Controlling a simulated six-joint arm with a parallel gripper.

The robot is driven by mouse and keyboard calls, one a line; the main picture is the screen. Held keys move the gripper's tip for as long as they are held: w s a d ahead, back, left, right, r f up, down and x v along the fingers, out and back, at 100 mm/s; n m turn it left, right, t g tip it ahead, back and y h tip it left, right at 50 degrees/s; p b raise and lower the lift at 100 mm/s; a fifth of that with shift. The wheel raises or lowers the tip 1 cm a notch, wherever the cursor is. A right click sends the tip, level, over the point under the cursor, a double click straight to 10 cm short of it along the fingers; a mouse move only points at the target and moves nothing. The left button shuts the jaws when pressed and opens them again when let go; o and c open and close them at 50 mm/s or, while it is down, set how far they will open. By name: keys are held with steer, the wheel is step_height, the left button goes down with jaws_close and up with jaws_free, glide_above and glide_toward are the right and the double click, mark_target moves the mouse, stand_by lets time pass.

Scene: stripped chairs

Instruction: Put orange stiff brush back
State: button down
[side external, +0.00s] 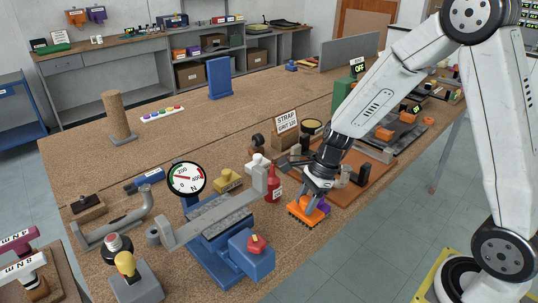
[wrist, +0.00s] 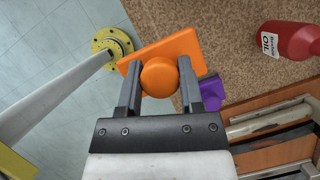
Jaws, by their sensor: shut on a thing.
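The orange stiff brush (wrist: 188,50) has a flat rectangular block and a round orange knob. In the wrist view my gripper (wrist: 160,82) is shut on the knob, one finger on each side. In the side external view the brush (side external: 303,213) is at the table's right front edge, below my gripper (side external: 315,190), bristle side down. I cannot tell whether it touches the table. A purple thing (wrist: 209,92) sits close beside the brush, partly hidden by a finger; it also shows in the side external view (side external: 323,205).
A red oil bottle (side external: 273,185) stands just left of my gripper. The orange-brown tray (side external: 352,192) with grey and dark parts lies to the right. A blue vise-like fixture (side external: 215,240) with a dial (side external: 187,178) stands at left. Bare board shows around the bottle.

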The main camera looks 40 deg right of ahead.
mark_target(293, 207)
steer(key=shift+w+f, duration=1.75)
steer(key=shift+f, duration=0.3)
steer(key=shift+f, duration=0.15)
steer(key=shift+w+f, duration=0.15)
steer(key=shift+w, duration=0.05)
steer(key=shift+f, duration=1.55)
steer(key=shift+f, duration=0.2)
steer(key=shift+c, duration=1.2)
jaws_free()
steer(key=shift+r, duration=0.15)
steer(key=v, duration=1.2)
